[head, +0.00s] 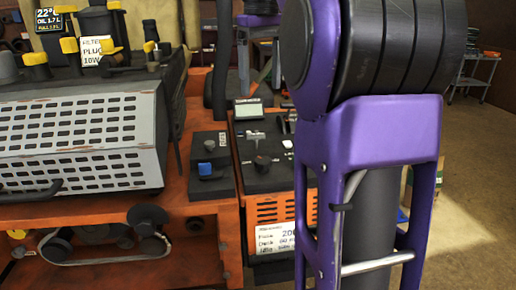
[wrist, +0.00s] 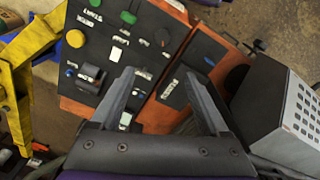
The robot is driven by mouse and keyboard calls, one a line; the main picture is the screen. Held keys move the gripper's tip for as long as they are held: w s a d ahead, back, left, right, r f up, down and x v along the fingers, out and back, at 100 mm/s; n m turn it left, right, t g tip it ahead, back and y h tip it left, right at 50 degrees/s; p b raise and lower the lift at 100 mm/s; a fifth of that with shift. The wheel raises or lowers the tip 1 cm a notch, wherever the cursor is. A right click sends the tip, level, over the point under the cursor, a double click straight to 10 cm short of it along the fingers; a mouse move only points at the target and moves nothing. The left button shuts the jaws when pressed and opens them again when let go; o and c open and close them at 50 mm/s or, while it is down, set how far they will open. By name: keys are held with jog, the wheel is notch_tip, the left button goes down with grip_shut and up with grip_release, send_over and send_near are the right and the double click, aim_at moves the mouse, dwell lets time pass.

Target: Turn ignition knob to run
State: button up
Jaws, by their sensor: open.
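A black control panel (head: 283,180) on an orange cabinet carries a dark knob (head: 262,162), which may be the ignition knob; its label is not readable. I cannot tell for certain which is the ignition knob. My gripper (wrist: 157,78) is open and empty, its two fingers spread over the panels. My arm hides the gripper in the head view.
A smaller black panel (head: 208,150) with a blue control (head: 206,169) lies left of the knob. A grey perforated cover (head: 80,140) stands further left; its side also shows in the wrist view (wrist: 275,115). A yellow frame (wrist: 20,95) stands at the wrist view's left.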

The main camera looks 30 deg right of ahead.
aim_at(263, 160)
jog(key=shift+g, duration=0.3)
jog(key=f+b, duration=0.1)
jog(key=f, duration=0.5)
jog(key=f+b, duration=0.2)
jog(key=f, duration=0.3)
jog(key=f+b, duration=0.2)
jog(key=f, duration=0.4)
jog(key=shift+s+d+f, duration=0.1)
jog(key=shift+s+f, duration=0.2)
jog(key=shift+s, duration=0.1)
grip_shut()
